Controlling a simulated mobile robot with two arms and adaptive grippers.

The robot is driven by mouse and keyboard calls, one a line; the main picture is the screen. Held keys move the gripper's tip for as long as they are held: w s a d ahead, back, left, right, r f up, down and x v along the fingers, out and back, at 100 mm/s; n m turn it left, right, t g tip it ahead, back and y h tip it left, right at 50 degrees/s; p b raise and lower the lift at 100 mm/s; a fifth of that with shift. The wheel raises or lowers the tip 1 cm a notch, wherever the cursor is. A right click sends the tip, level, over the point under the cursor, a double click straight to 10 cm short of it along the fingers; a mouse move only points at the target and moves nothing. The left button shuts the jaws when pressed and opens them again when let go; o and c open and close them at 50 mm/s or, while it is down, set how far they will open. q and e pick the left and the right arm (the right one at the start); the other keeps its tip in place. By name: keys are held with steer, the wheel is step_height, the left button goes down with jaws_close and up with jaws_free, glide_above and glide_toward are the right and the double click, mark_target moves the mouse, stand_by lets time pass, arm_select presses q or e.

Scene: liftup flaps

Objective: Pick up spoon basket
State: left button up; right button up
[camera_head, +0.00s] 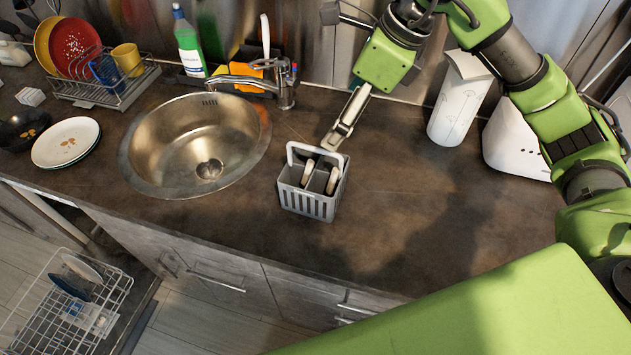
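The spoon basket (311,203) is a grey slotted basket with a pale arched handle. It stands upright on the dark countertop, right of the sink, and light-coloured utensil ends show inside it. My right gripper (334,138) reaches down from the upper right. Its fingertips are at or just behind the right part of the handle. I cannot tell whether they touch it, and the fingers overlap in this view, so their opening is unclear. My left gripper is not in view.
The round metal sink (150,165) with its faucet (285,88) lies left of the basket. A paper roll (458,108) and a white appliance (515,140) stand at the back right. The counter right of the basket is clear. An open dishwasher rack (65,310) is at lower left.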

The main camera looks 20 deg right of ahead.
steer(key=b, duration=0.5)
glide_toward(317, 170)
step_height(317, 170, up, 2)
steer(key=d, duration=0.1)
steer(key=p+x, duration=0.1)
steer(key=x, duration=0.7)
steer(key=shift+a+f+p, duration=0.1)
steer(key=shift+f+p, duration=0.05)
steer(key=shift+p, duration=0.25)
steer(key=shift+a+f, duration=0.1)
steer(key=shift+f, duration=0.15)
steer(key=p+x, duration=0.2)
steer(key=x, duration=0.2)
steer(key=shift+a+f, duration=0.15)
steer(key=shift+a, duration=0.05)
steer(key=shift+f, duration=0.15)
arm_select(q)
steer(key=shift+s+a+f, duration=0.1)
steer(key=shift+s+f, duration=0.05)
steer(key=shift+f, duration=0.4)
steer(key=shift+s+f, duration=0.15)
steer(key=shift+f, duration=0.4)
arm_select(e)
steer(key=c, duration=1.6)
